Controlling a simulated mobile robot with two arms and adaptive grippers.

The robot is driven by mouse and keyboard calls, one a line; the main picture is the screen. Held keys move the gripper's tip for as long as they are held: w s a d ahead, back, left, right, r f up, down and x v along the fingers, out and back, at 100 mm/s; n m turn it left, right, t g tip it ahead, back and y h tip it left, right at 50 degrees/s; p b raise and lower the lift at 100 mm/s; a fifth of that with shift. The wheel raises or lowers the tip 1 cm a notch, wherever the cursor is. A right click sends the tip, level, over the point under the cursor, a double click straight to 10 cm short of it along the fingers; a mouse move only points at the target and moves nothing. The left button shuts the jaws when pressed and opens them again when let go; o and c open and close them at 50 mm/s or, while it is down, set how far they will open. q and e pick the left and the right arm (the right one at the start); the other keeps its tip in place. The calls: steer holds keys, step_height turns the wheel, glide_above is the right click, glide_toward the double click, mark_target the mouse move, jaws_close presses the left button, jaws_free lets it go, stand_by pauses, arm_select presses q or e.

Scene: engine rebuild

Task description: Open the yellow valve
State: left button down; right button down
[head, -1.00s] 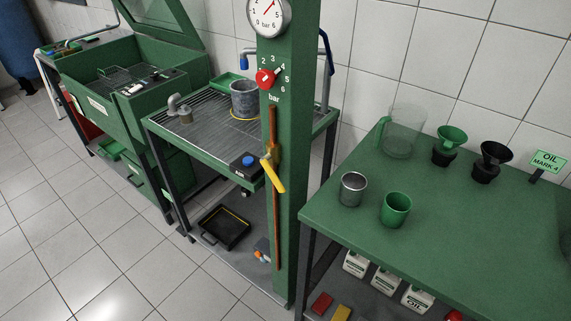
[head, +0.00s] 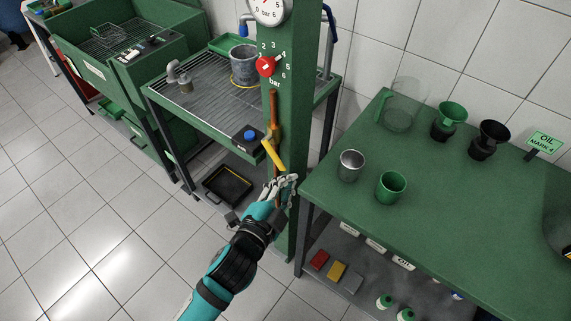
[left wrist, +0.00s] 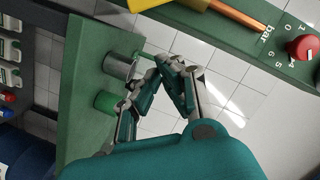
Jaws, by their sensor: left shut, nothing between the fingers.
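The yellow valve handle (head: 273,155) sits on a copper pipe on the green post (head: 298,120) and slants down to the right. It also shows in the left wrist view as a yellow piece (left wrist: 145,4) at the top edge, partly cut off. My left gripper (head: 290,180) is just below the handle's lower end, in front of the post's lower part. In the left wrist view its fingertips (left wrist: 168,62) are together and empty, apart from the handle. My right gripper does not show.
A red knob (head: 265,66) and a gauge (head: 270,8) are on the post above the valve. A green table (head: 440,200) with a metal cup (head: 350,165) and a green cup (head: 391,187) stands close to the right. A grated bench (head: 205,85) is behind.

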mark_target(284, 166)
arm_select(q)
steer(key=w+f, duration=0.1)
steer(key=w, duration=0.1)
steer(key=w+f+p, duration=0.1)
steer(key=w, duration=0.1)
steer(key=w+f, duration=0.1)
steer(key=w, duration=0.1)
steer(key=shift+w+a+f+p, duration=0.15)
steer(key=shift+w+p, duration=0.25)
steer(key=shift+f, duration=0.25)
steer(key=f+m+b, duration=0.1)
steer(key=b, duration=0.1)
steer(key=w+a+f+m+t+b, duration=0.1)
steer(key=m+b, duration=0.1)
steer(key=shift+a+f+b, duration=0.1)
steer(key=shift+f+b, duration=0.05)
steer(key=shift+b, duration=0.2)
